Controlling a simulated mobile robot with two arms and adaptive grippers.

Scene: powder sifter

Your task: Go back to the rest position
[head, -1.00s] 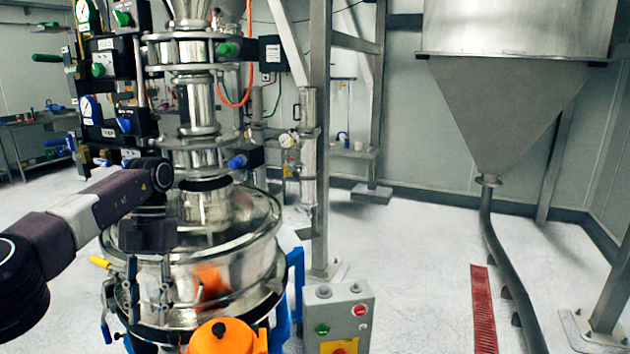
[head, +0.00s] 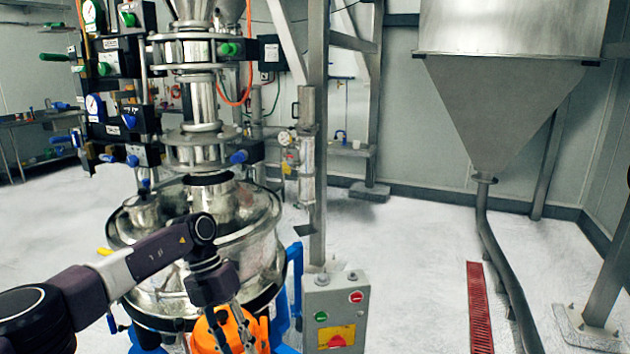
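My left gripper (head: 232,338) hangs from the purple-and-white arm that comes in from the left. It points down in front of the steel sifter's round bowl (head: 262,240). Its two fingers are apart, with nothing visibly held between them. Behind and between the fingers is an orange part (head: 205,338) at the sifter's lower front; I cannot tell whether they touch. The fingertips reach close to the bottom edge of the picture. My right gripper is not in view.
A grey control box (head: 335,300) with green and red buttons stands just right of the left gripper. A steel post (head: 318,130) rises behind it. A large hopper (head: 500,110) hangs at the right, with a pipe to the floor.

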